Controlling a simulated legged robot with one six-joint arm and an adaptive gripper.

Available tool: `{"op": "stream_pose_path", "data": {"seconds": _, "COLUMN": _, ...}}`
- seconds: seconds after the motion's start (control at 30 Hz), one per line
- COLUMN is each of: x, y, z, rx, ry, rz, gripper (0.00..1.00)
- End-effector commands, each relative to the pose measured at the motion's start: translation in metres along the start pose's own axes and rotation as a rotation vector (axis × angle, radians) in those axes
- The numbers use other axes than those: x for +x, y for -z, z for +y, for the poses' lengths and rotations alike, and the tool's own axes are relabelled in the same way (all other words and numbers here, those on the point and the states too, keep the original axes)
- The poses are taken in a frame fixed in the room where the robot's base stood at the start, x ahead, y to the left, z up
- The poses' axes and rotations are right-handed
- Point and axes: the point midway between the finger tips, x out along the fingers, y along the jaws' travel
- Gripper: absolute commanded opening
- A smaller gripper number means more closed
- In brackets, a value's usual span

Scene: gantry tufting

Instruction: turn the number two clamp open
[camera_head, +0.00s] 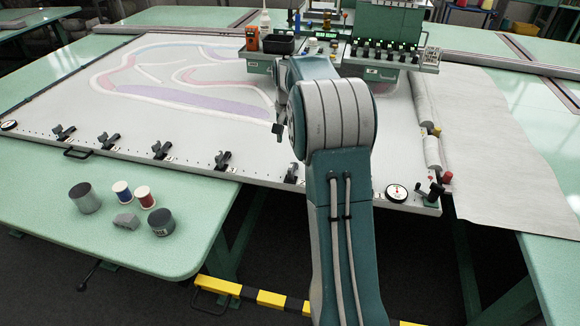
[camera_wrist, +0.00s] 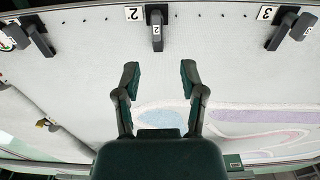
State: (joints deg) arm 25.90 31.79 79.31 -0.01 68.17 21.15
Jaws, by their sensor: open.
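The number two clamp (camera_wrist: 156,30) is a dark lever clamp on the frame's edge, at the top middle of the wrist view. A white "2" plate (camera_wrist: 133,13) sits beside it, and its lever carries a small "2" tag. The lever points down the picture, toward my gripper (camera_wrist: 160,80). My gripper is open and empty, its two dark fingers apart over the pale cloth, with a clear gap to the lever. In the head view this clamp seems to be the dark one (camera_head: 292,174) just left of my arm. My arm hides most of the gripper there.
The number three clamp (camera_wrist: 283,30) stands right of it in the wrist view, another clamp (camera_wrist: 38,40) left. The tufting machine (camera_head: 390,45) stands behind my arm. Spools and cans (camera_head: 122,192) are on the left table. A yellow-black bar (camera_head: 270,299) lies low in front.

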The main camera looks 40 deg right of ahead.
Motion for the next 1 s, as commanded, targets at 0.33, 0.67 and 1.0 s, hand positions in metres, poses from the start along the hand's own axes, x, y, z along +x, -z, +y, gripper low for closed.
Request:
{"op": "stream_pose_path", "data": {"seconds": 0.33, "x": 0.032, "y": 0.008, "z": 0.004, "rx": 0.023, "ry": -0.006, "rz": -0.015, "gripper": 0.53}}
{"op": "stream_pose_path", "data": {"seconds": 0.67, "x": 0.092, "y": 0.007, "z": 0.004, "rx": 0.022, "ry": -0.006, "rz": -0.015, "gripper": 0.53}}
{"op": "stream_pose_path", "data": {"seconds": 1.0, "x": 0.117, "y": 0.007, "z": 0.004, "rx": 0.021, "ry": -0.004, "rz": -0.011, "gripper": 0.53}}
